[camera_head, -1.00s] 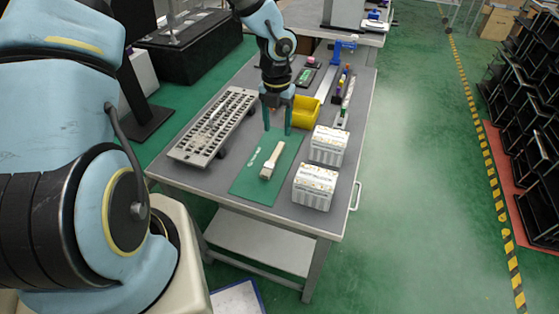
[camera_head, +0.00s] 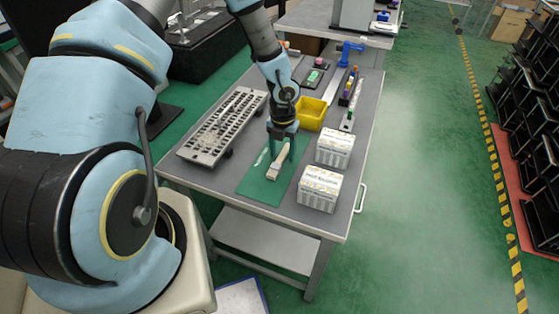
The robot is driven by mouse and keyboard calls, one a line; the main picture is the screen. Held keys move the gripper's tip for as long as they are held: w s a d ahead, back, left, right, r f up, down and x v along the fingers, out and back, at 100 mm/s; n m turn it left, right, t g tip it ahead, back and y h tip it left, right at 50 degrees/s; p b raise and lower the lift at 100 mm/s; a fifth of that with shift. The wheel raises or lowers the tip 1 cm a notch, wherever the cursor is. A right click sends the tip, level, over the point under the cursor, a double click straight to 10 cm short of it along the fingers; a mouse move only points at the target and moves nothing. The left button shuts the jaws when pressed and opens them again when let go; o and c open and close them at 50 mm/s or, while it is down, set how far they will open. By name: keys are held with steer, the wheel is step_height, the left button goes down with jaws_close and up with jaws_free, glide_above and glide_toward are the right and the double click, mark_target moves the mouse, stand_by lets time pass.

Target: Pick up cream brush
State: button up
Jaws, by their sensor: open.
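The cream brush (camera_head: 275,170) lies on the green mat (camera_head: 265,188) on the grey workbench, with its wide bristle end towards the front and its handle pointing back. My gripper (camera_head: 281,157) is open and points down over the brush's handle. Its two green fingers are on either side of the upper part of the handle. I cannot tell whether the fingers touch the brush or the mat. The far end of the handle is partly hidden by the gripper.
Two white labelled boxes (camera_head: 319,189) stand close to the right of the mat. A grey slotted tray (camera_head: 222,127) lies to the left. A yellow bin (camera_head: 312,112) and several tools are behind the gripper. The bench's front edge is just before the mat.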

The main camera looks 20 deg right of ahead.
steer(key=shift+c, duration=0.2)
jaws_close()
stand_by(0.5)
